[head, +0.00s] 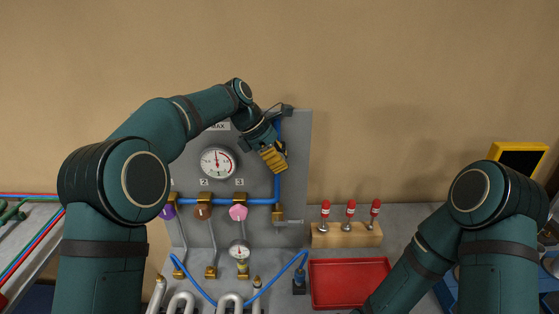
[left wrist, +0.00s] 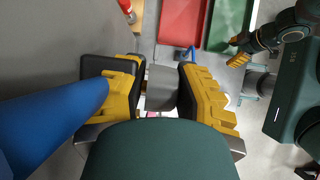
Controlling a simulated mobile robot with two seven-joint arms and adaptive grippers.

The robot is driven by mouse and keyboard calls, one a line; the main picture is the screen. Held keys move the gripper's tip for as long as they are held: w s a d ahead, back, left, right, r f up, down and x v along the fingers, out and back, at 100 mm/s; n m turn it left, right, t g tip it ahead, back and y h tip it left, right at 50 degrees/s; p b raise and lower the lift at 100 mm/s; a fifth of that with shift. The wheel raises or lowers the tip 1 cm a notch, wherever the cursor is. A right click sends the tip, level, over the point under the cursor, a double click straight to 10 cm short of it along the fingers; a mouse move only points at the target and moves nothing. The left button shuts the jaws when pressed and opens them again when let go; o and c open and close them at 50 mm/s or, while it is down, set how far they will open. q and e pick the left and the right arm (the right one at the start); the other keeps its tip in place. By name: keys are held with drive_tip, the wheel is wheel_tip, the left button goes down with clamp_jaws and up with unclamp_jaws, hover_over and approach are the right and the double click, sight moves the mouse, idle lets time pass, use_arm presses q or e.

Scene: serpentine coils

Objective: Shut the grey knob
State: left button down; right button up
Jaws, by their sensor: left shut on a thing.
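My left gripper (head: 273,158) is at the upper right of the grey panel (head: 297,150), beside the vertical blue pipe (head: 278,186). In the left wrist view its two yellow-backed fingers (left wrist: 160,90) stand on either side of the grey knob (left wrist: 161,76) and are shut on it. In the head view the gripper hides the knob, and I cannot tell how far it is turned. My right gripper (left wrist: 239,51) shows at the upper right of the left wrist view, away from the panel; its jaws are too small to judge.
Purple (head: 168,212), brown (head: 202,212) and pink (head: 238,213) knobs sit along the lower blue pipe. A round gauge (head: 217,161) is left of my gripper. A wooden rack (head: 346,237) with red-topped pieces and a red tray (head: 348,262) stand to the right.

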use_arm(q)
drive_tip(key=shift+h, duration=2.5)
drive_tip(key=c, duration=0.7)
unclamp_jaws()
drive_tip(key=shift+o, duration=0.2)
drive_tip(key=shift+a+r, duration=0.1)
drive_tip(key=v, duration=1.2)
